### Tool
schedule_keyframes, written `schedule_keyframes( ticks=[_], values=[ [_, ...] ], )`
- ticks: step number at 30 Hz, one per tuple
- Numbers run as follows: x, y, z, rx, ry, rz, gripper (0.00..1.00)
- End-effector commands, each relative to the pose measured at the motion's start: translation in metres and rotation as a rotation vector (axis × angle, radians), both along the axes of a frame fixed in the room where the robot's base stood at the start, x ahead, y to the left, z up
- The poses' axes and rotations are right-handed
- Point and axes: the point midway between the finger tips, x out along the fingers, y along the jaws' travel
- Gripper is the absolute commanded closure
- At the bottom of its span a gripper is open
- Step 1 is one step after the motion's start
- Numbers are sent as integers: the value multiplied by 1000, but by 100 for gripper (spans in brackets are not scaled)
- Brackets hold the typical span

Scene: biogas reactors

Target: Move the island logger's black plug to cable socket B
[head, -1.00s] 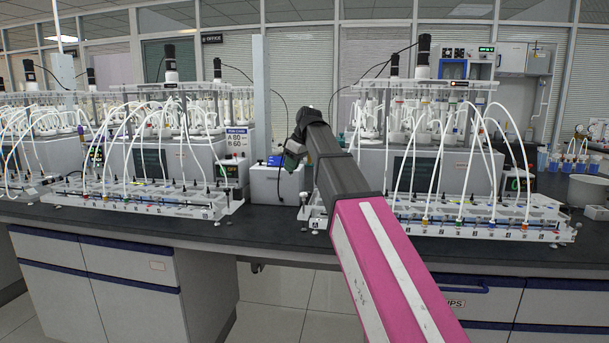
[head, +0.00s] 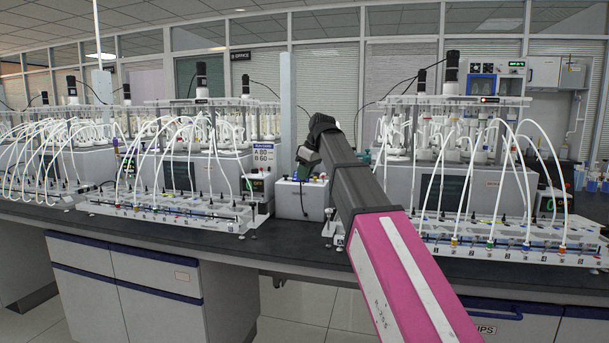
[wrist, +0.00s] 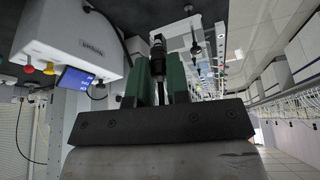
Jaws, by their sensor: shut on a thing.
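My gripper (wrist: 158,78) has green fingers, shut on a slim black plug (wrist: 157,48) that stands out past the fingertips in the wrist view. In the head view my gripper (head: 308,158) is above and in front of a small white box (head: 298,200) on the bench between two reactor rigs; the plug cannot be made out there. The white box, probably the island logger, also shows in the wrist view (wrist: 75,35), with a blue display, coloured knobs or sockets and a black cable beside it. I cannot make out which socket is B.
Reactor rigs with white tubes stand left (head: 165,208) and right (head: 480,240) of the box. A white sign (head: 263,152) with lines A and B is left of it. The dark bench top (head: 285,238) has a clear strip in front of the box.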

Motion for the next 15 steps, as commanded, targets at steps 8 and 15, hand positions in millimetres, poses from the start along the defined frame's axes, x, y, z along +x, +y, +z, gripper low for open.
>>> schedule_keyframes(
  ticks=[8,15],
  values=[
    [0,0,8,0,0,0,100],
    [0,0,13,0,0,0,100]
  ],
)
